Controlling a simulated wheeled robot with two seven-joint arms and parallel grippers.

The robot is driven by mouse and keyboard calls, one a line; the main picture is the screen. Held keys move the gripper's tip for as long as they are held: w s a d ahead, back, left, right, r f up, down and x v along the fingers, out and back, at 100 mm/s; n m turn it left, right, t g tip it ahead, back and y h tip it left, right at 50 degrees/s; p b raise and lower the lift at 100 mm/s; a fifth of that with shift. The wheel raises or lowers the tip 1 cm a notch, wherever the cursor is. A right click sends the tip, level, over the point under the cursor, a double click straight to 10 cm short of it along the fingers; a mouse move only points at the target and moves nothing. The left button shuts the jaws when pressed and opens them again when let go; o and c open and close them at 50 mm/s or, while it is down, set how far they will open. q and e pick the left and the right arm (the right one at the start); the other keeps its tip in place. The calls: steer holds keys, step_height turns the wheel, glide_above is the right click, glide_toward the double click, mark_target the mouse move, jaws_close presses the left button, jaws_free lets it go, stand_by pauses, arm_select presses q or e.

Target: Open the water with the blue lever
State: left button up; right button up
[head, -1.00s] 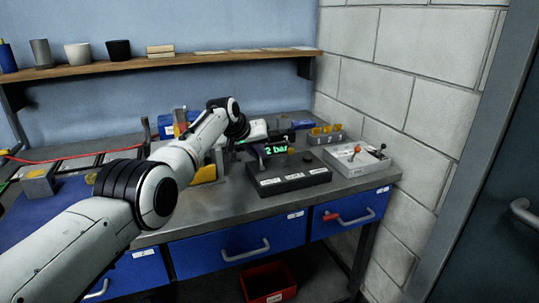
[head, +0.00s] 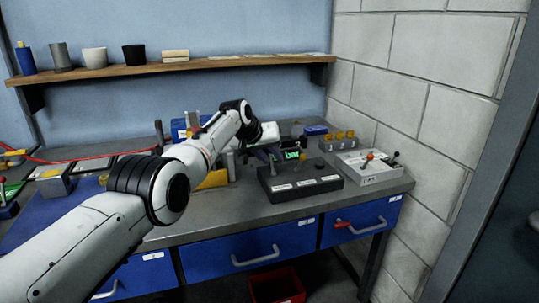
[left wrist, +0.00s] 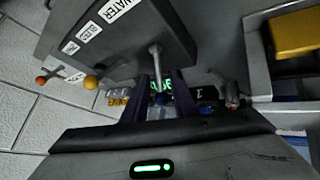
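The control box (head: 305,187) is dark, with white labels along its front. In the left wrist view its panel (left wrist: 75,22) shows a label reading WATER (left wrist: 115,10). A lever there has a metal stem (left wrist: 155,57) and a blue tip (left wrist: 160,98). My left gripper (head: 274,158) is over the left part of the box in the head view. In the left wrist view its dark fingers (left wrist: 159,92) stand apart, one on each side of the blue-tipped lever; I cannot tell whether they touch it. My right gripper is not in view.
A pale box (head: 367,171) with a red-knobbed lever stands to the right. The shelf (head: 180,68) is above the bench.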

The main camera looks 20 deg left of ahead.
arm_select(q)
steer(key=shift+s+a+r+p, duration=0.1)
steer(key=shift+s+r+p, duration=0.3)
steer(key=shift+p, duration=0.65)
steer(key=shift+s+r+p, duration=0.35)
steer(key=shift+r+p, duration=0.15)
steer(key=shift+p, duration=0.2)
steer(key=shift+s+a+r, duration=0.1)
steer(key=shift+s+r, duration=0.05)
steer(key=shift+s, duration=0.1)
steer(key=v, duration=0.7)
steer(key=shift+r+b, duration=0.25)
steer(key=shift+b, duration=0.05)
steer(key=shift+s+f, duration=0.1)
steer(key=shift+s, duration=0.05)
